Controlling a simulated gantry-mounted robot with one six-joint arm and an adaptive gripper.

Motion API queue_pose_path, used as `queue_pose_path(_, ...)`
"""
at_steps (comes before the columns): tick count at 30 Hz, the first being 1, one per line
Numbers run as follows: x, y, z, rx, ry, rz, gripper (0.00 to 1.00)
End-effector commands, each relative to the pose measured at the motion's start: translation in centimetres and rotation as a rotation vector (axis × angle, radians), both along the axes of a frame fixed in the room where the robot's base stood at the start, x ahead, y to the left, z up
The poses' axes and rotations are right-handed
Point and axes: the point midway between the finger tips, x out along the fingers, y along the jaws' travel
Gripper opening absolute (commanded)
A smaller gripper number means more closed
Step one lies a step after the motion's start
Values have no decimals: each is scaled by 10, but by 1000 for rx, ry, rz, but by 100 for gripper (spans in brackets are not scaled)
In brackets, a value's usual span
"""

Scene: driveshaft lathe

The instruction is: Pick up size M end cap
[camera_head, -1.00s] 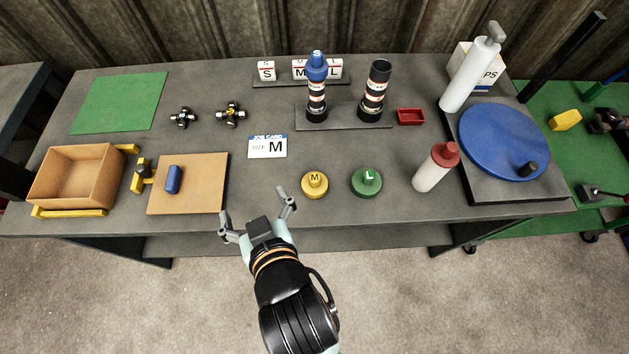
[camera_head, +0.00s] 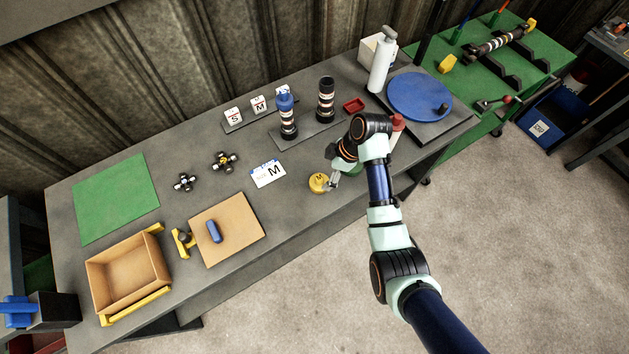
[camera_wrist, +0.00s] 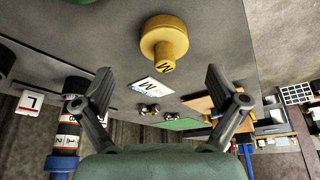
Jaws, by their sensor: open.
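The yellow size M end cap (camera_head: 319,184) stands on the grey table near its front edge. It also shows large at the top middle of the wrist view (camera_wrist: 166,40), its M-marked knob visible. My gripper (camera_head: 333,179) is just right of the cap, close to it. In the wrist view my gripper (camera_wrist: 158,74) has its two fingers spread wide with nothing between them, the cap lying beyond the fingertips. Whether a finger touches the cap is unclear. The green end cap (camera_head: 352,170) is mostly hidden behind my arm. The job card (camera_head: 268,173) reads M.
A blue-topped black cylinder (camera_head: 287,118) and another black cylinder (camera_head: 325,98) stand behind the cap. A red-topped bottle (camera_head: 397,124) is partly hidden by my arm. A tan board (camera_head: 240,225) and an open box (camera_head: 128,270) lie left. Table around the job card is clear.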

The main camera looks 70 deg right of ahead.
Motion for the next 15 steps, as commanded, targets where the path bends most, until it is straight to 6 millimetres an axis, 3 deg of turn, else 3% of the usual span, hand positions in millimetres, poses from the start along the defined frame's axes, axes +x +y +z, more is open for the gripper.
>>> queue_pose_path(5, 4, 3, -11, 1, 1, 0, 96)
queue_pose_path(11, 16, 12, -44, 1, 3, 0, 96)
queue_pose_path(15, 20, 12, -52, -1, 2, -1, 96)
